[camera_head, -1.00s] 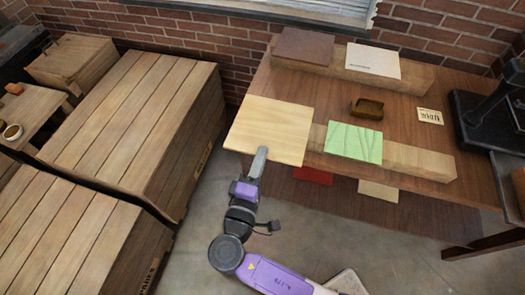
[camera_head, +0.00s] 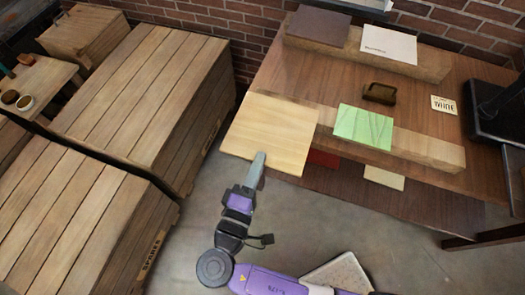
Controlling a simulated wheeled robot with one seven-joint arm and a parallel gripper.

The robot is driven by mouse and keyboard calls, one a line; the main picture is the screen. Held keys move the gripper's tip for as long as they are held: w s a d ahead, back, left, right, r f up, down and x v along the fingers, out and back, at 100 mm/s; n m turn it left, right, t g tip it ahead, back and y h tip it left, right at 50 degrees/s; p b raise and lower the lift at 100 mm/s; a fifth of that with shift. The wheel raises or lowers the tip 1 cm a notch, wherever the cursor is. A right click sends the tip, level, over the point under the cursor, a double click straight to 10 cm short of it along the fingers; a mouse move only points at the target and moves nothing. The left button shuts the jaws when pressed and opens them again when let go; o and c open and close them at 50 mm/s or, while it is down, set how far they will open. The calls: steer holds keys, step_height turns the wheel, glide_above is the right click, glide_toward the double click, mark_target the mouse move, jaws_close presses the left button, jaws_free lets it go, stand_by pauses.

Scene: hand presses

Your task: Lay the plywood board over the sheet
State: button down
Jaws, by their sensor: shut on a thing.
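The plywood board (camera_head: 279,122) is a square, pale wood panel, held roughly flat at the left end of the table. My gripper (camera_head: 258,160) is shut on the board's near edge. A green sheet (camera_head: 364,125) with faint darker lines lies on the front wooden beam, to the right of the board with a small gap between them in the picture. A white sheet (camera_head: 389,44) with small print lies on the back beam. I cannot tell which sheet is the task's. The board hides the table's left corner and the front beam's left end.
A dark brown panel (camera_head: 319,26) lies on the back beam. A brown tray (camera_head: 380,93), a small printed card (camera_head: 444,104) and a black press (camera_head: 490,112) stand to the right. Red (camera_head: 323,158) and cream (camera_head: 384,178) pieces show below. Large wooden crates (camera_head: 140,95) fill the left.

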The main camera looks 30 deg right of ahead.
steer(key=v, duration=0.7)
steer(key=shift+s+a, duration=0.2)
steer(key=shift+s, duration=0.15)
stand_by(0.4)
